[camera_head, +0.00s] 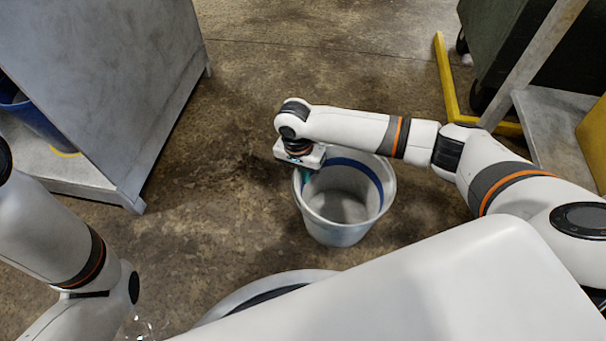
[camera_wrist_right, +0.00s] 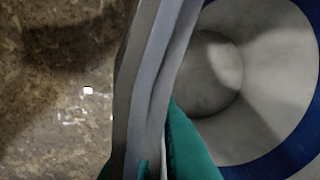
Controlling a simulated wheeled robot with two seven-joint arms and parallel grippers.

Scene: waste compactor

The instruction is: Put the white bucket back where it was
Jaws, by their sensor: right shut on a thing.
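The white bucket (camera_head: 342,230) stands upright low over the brown floor in front of me, with a blue band inside its rim. I cannot tell whether its base touches the floor. My right gripper (camera_head: 305,172) points down at the bucket's left rim and is shut on that rim. In the right wrist view the bucket's wall (camera_wrist_right: 158,70) runs between the teal fingertips (camera_wrist_right: 165,150), and the empty inside shows to the right.
A grey metal cabinet (camera_head: 110,70) stands at the left, with a blue bucket (camera_head: 35,120) on its low shelf (camera_head: 75,175). A dark green container (camera_head: 500,40) and a yellow floor frame (camera_head: 447,85) are at the upper right. The floor between is clear.

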